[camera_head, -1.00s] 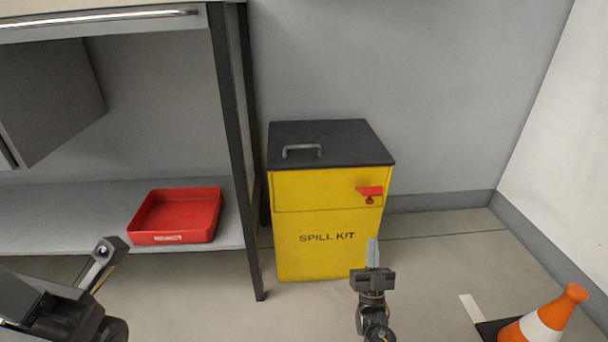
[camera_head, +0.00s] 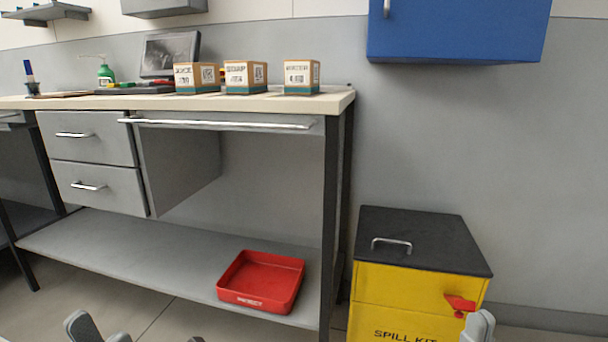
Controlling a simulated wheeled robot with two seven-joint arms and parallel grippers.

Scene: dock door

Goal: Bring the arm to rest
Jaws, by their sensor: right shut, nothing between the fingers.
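My right gripper (camera_head: 478,328) shows only as a pale fingertip at the bottom edge, in front of the yellow spill kit bin (camera_head: 400,292). It is shut and empty, and the rest of it is below the picture. Part of my left arm or gripper (camera_head: 82,327) shows at the bottom left edge. Too little of it is in view to tell whether its jaws are open.
A workbench (camera_head: 335,103) with drawers stands at left, with several boxes on top. A red tray (camera_head: 262,306) lies on its lower shelf (camera_head: 130,255). The bin has a black lid (camera_head: 430,236) and a red latch (camera_head: 459,304). A blue cabinet (camera_head: 455,30) hangs above.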

